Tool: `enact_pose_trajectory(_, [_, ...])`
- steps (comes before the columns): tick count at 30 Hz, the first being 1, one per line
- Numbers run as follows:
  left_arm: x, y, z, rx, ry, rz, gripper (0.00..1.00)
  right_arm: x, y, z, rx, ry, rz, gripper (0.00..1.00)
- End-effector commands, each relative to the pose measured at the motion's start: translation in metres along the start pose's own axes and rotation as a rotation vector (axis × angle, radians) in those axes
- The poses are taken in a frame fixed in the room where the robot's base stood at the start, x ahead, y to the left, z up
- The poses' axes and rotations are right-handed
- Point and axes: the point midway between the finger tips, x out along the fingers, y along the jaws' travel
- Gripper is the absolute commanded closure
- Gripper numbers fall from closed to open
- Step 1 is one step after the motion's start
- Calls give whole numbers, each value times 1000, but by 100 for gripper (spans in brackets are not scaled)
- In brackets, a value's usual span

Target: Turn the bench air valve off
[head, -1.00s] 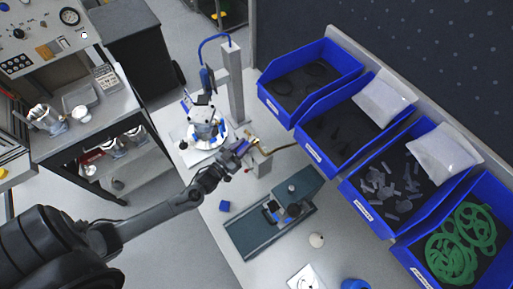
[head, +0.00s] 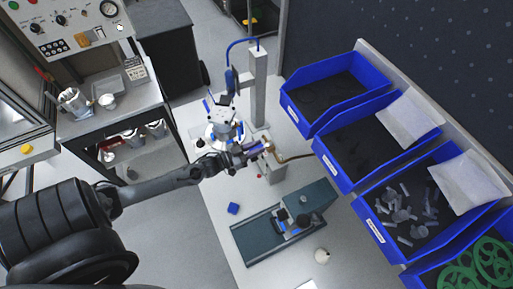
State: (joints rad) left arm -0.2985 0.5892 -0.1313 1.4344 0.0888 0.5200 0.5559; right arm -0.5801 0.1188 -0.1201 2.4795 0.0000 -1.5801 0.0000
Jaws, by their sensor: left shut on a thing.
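The bench air valve (head: 272,171) is a small grey block with a brass-coloured hose on its right side, standing on the pale bench beside a grey post. My left gripper (head: 261,149) is at the top of the valve, shut on what appears to be its handle. The fingers cover most of the handle, so its exact angle cannot be told. My right gripper is not in view.
A white fixture (head: 222,122) with blue parts stands close left of my left gripper, by the grey post (head: 258,90). A dark green vise (head: 285,222) and a small blue block (head: 233,208) lie nearer. Blue bins (head: 318,128) line the right side.

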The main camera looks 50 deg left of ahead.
Motion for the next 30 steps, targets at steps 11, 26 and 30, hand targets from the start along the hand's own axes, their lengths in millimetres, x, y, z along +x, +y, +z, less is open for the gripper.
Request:
enact_pose_trajectory(11, [0, 0, 1, 1, -2, -1, 54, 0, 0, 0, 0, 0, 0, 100])
enact_pose_trajectory(26, [-39, 0, 3, 0, -6, -1, 54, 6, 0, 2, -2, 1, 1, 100])
enact_pose_trajectory(30, [-63, 0, 3, -1, -6, -2, 54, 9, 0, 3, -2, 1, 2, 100])
